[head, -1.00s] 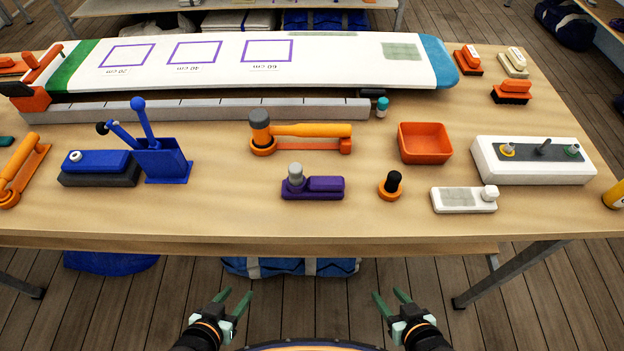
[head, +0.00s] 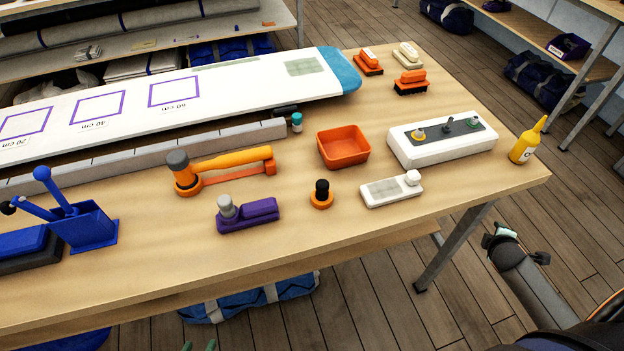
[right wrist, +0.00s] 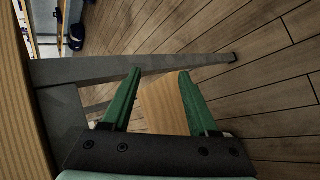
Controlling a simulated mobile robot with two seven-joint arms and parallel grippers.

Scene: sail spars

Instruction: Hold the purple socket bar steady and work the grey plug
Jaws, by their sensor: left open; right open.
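The purple socket bar (head: 262,210) lies near the front edge of the table, left of the middle in the head view. The grey plug (head: 227,206) stands upright at the bar's left end; its lower part is hidden, so I cannot tell how deep it sits. Only the green fingertips of my left gripper (head: 199,346) show at the bottom edge, apart and below the table front, away from the bar. My right gripper (right wrist: 158,100) is open and empty in the right wrist view, beyond the table edge near a grey table leg.
An orange ring with a black knob (head: 321,192) stands right of the bar, then a white block (head: 391,189). An orange mallet-like tool (head: 230,162) lies behind it. A blue holder (head: 88,228) stands left. An orange tray (head: 343,147) is further back. Bare wood lies before the bar.

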